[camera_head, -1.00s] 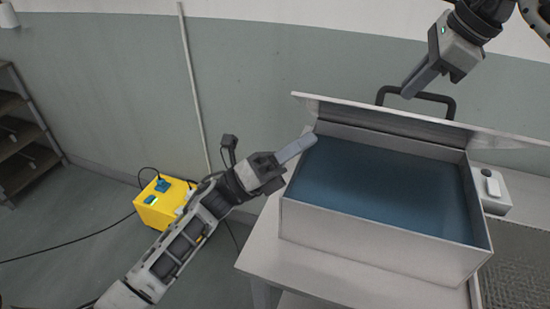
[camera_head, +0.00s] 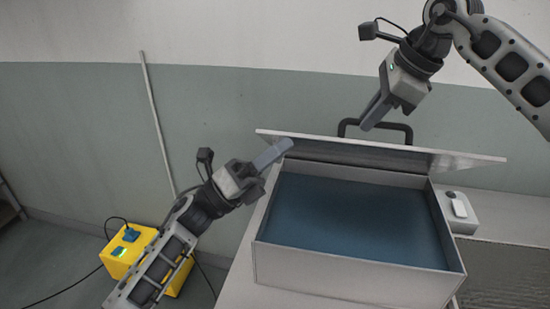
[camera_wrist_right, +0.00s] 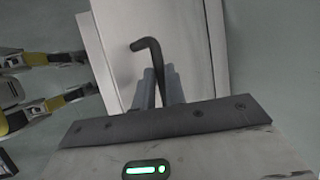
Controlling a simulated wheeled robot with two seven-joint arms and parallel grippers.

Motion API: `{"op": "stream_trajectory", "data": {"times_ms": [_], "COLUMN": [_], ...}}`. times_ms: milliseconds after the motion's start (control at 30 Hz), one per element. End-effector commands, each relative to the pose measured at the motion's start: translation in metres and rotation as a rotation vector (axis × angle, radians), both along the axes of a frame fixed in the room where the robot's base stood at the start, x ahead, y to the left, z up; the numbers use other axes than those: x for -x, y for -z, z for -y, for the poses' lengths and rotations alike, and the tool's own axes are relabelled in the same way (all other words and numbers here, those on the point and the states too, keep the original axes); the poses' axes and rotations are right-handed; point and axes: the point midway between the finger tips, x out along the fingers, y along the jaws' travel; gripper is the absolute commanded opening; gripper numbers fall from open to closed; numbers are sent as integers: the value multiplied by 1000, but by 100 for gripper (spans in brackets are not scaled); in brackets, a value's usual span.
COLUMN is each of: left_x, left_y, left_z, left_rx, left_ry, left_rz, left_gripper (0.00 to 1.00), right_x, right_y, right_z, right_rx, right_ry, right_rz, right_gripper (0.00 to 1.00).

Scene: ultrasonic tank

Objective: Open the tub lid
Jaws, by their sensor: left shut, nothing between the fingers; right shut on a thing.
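The tub (camera_head: 350,283) is a pale open box on a white table, with a blue inside. Its lid (camera_head: 460,161) stands raised along the back edge, tilted, with the opening uncovered. A black handle (camera_head: 407,130) sticks up behind the lid's upper edge. My right gripper (camera_head: 370,120) is shut on the handle from above; in the right wrist view the handle's dark bar (camera_wrist_right: 152,48) runs between the fingers (camera_wrist_right: 158,88). My left gripper (camera_head: 275,153) is shut and empty by the lid's left end; I cannot tell if it touches the lid.
A small grey box with a white top piece (camera_head: 460,207) sits right of the tub. A dark mesh surface (camera_head: 500,275) lies at the lower right. A yellow box (camera_head: 125,252) with cables stands at the lower left, behind my left arm. The wall is close behind.

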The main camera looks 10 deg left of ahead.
Motion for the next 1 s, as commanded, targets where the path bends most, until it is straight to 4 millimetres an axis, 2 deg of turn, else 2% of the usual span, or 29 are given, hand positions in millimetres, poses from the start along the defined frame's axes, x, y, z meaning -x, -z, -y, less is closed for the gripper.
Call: {"op": "stream_trajectory", "data": {"times_ms": [33, 200, 233, 300, 733, 867, 1000], "left_x": [-3, -4, -4, -4, -4, -5, -4], "left_y": [-5, -6, -6, -6, -4, -3, -2], "left_z": [-2, -3, -3, -3, -4, -4, -4], "left_rx": [8, 10, 11, 11, 8, 6, 5], "left_ry": [-9, -13, -14, -14, -16, -16, -16], "left_rz": [4, 4, 5, 5, -1, -3, -4], "left_gripper": [0, 0, 0, 0, 0, 0, 0], "right_x": [2, 3, 3, 4, 5, 8, 13], "right_y": [15, 15, 15, 14, 8, -10, -38], "right_z": [1, 1, 1, 0, 1, 8, 19], "right_rx": [19, 21, 21, 20, 18, 16, 15], "right_ry": [1, -2, -3, -4, -7, -6, -3], "right_rz": [-27, -31, -32, -32, -29, -24, -20], "right_gripper": [0, 0, 18, 34, 34, 34, 34]}}
